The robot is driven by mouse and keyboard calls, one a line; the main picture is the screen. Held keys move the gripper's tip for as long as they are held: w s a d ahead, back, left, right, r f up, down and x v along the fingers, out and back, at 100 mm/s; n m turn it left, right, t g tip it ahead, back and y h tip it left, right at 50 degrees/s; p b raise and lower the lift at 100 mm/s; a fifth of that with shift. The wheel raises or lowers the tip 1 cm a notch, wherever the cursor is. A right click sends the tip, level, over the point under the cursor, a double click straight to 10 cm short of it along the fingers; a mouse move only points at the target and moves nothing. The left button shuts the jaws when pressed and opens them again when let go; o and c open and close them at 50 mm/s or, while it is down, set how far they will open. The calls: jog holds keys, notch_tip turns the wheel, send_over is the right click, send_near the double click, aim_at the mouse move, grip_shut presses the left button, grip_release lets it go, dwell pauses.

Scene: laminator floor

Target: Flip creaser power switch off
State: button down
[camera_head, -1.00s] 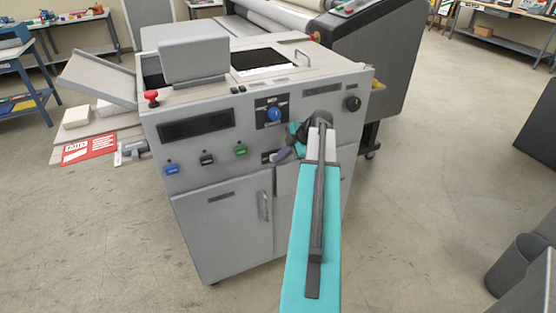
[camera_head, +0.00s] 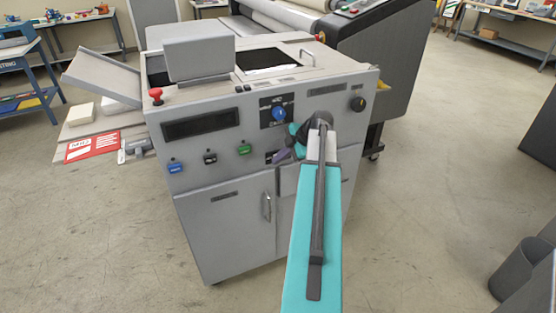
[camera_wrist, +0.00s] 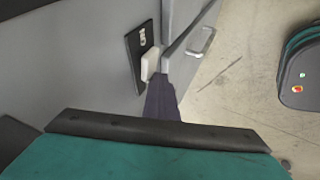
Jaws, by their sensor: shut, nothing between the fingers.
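The creaser (camera_head: 230,215) is a grey cabinet with a front control panel. On that front is a small black switch plate (camera_head: 271,157), partly hidden by my gripper (camera_head: 279,157) in the head view. In the wrist view the black plate (camera_wrist: 139,45) carries a white switch lever (camera_wrist: 150,64) that sticks out from the panel. My gripper (camera_wrist: 161,84) is shut and empty, its dark fingertips right beside the lever's lower end. I cannot tell whether they touch it. The lever's exact setting is unclear.
Blue, black and green controls (camera_head: 244,148) sit left of the switch, and a blue knob (camera_head: 279,113) above it. A red stop button (camera_head: 155,94) stands on the top left edge. A door handle (camera_head: 266,206) is below. A dark bin (camera_head: 516,265) stands at right on open floor.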

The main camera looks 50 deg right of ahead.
jog(key=shift+a, duration=0.1)
jog(key=s+a+r+b, duration=0.1)
jog(key=s+r+b, duration=0.2)
jog(key=s+r, duration=0.5)
jog(key=shift+s+a, duration=0.25)
jog(key=shift+s, duration=0.4)
dwell(0.6)
